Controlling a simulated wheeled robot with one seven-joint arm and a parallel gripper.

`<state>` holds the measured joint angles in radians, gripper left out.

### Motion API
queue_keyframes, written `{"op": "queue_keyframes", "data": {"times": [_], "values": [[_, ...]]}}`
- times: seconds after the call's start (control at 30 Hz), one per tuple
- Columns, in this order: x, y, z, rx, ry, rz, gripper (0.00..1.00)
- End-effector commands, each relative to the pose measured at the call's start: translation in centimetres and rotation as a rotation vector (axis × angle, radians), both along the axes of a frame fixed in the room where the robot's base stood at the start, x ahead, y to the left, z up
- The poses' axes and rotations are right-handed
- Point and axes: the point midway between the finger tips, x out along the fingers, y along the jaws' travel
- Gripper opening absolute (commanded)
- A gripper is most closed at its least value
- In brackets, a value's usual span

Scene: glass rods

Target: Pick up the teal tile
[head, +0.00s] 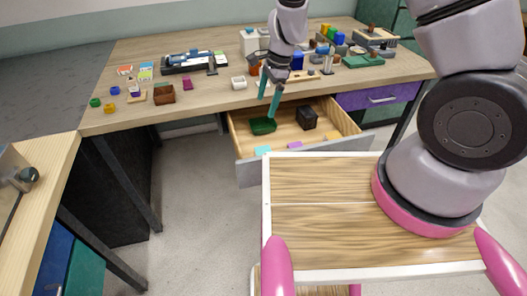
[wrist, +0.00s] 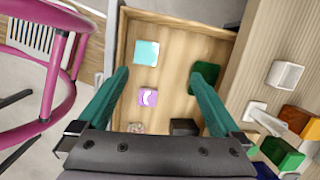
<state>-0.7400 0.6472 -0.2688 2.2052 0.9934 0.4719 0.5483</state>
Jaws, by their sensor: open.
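The teal tile (wrist: 146,53) lies flat in the open drawer, near its front corner. In the head view only part of the teal tile (head: 263,150) shows, just behind the drawer's front panel. My gripper (head: 268,105) is above the drawer, pointing down, with its green fingers apart and nothing between them. In the wrist view my gripper (wrist: 162,75) has its fingertips on either side of the tile's column, with the tile beyond them and apart from them.
The drawer (head: 247,176) also holds a purple tile (wrist: 148,98) with a white mark, a dark green object (head: 263,126), a dark box (head: 307,118) and an orange tile (head: 334,139). The desk (head: 215,100) above is cluttered. A pink chair-like frame (wrist: 52,95) shows in the wrist view.

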Motion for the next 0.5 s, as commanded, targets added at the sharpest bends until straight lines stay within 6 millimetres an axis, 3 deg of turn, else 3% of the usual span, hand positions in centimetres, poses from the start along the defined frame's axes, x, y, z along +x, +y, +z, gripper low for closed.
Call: {"op": "queue_keyframes", "data": {"times": [0.03,0.13,0.5], "values": [[-0.6,0.1,-2.3,-0.034,0.018,-0.018,1.0],[-1.3,0.1,-5.3,-0.081,0.035,-0.058,1.0],[-2.0,0.2,-10.9,-0.121,0.047,-0.098,1.0]]}}
